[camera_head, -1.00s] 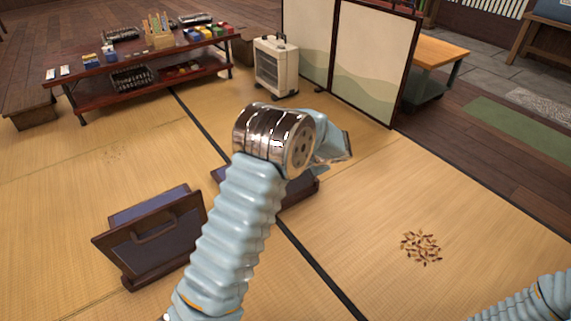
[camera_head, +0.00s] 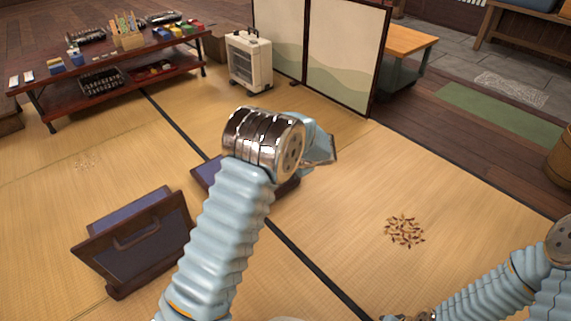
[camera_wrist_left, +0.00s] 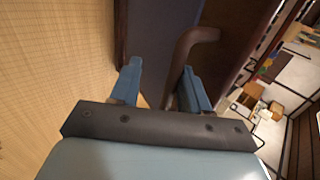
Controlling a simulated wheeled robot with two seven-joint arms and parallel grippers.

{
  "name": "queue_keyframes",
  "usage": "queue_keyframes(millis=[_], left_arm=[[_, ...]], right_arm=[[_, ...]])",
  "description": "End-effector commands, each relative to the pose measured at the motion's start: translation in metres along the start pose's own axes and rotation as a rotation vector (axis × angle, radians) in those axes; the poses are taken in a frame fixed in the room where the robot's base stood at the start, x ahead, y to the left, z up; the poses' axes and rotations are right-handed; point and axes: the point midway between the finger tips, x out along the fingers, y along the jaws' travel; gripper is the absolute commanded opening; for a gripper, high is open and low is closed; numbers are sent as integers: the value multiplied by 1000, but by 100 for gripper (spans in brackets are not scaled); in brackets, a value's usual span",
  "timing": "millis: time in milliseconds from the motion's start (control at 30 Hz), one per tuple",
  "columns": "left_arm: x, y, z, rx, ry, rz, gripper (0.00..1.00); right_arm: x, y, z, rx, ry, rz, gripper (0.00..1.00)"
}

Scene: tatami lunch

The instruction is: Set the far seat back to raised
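The far seat (camera_head: 207,175) is a low dark-wood chair with a purple pad, mostly hidden behind my left arm in the head view. How far its back is tilted cannot be told there. In the left wrist view, a dark panel with a brown curved handle (camera_wrist_left: 185,52) is close up. My left gripper (camera_wrist_left: 162,85) is open there, its blue fingers apart, with part of the handle showing between them. I cannot tell if they touch it. My right arm is at the lower right of the head view; its gripper's fingers cannot be made out.
A second seat (camera_head: 140,250) with its handled back upright stands at front left. A low table (camera_head: 120,75) with lunch items, a white heater (camera_head: 248,62) and a folding screen (camera_head: 342,60) are behind. Dry leaves (camera_head: 404,231) lie on the open mat at right.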

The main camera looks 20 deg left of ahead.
Motion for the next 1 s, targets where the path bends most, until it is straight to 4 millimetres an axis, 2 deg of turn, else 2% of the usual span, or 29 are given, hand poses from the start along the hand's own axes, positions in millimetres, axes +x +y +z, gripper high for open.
queue_keyframes(millis=[767,867,1000], left_arm=[[-6,1,-4,3,12,2,40],[-12,0,-5,4,14,2,40],[-37,-1,-5,3,16,2,40]], right_arm=[[-1,0,0,0,0,0,49],[-3,-1,0,0,0,0,49],[-9,-3,0,0,-1,0,49]])
